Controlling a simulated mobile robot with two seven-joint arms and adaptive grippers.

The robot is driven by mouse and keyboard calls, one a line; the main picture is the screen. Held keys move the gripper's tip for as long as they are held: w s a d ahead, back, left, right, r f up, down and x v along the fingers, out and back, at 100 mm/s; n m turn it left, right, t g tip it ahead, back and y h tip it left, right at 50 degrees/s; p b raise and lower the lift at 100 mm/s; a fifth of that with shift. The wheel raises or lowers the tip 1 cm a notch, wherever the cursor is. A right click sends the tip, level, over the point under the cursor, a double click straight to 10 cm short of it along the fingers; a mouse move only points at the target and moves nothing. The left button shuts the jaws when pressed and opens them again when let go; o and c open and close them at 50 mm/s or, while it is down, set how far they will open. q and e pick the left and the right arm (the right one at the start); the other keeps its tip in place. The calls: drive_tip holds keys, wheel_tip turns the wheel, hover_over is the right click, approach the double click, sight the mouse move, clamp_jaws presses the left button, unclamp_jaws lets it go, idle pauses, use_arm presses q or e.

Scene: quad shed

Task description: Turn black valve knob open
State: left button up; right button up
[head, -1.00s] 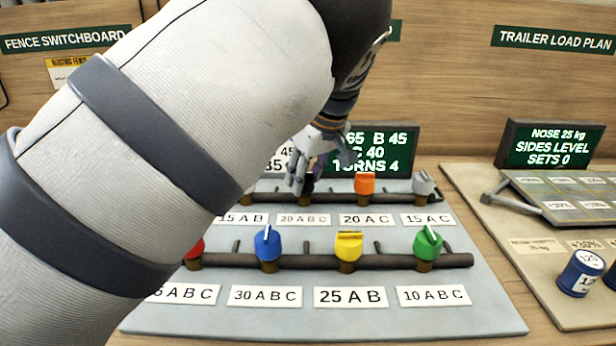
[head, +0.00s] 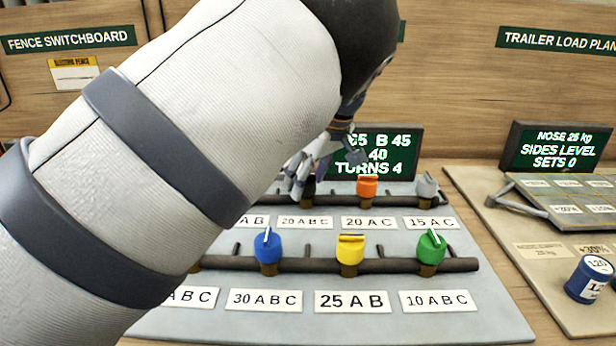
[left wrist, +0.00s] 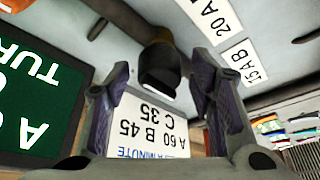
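The black valve knob (left wrist: 160,68) shows in the left wrist view on a brown stem, between the two finger pads of my left gripper (left wrist: 158,82). The fingers stand apart on either side of it, with gaps visible. In the head view my left gripper (head: 322,168) is at the back pipe, above the 20 ABC label (head: 305,222). There the black knob (head: 309,188) is mostly hidden behind the fingers, and its pointer direction cannot be told. My right gripper is not in view.
An orange knob (head: 367,186) and a grey knob (head: 427,185) sit right on the back pipe. Blue (head: 267,246), yellow (head: 350,249) and green (head: 431,246) knobs stand on the front pipe. A dark display (head: 385,155) stands behind. My left arm hides the board's left side.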

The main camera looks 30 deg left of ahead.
use_arm(q)
drive_tip(key=shift+r, duration=0.1)
drive_tip(key=v, duration=1.2)
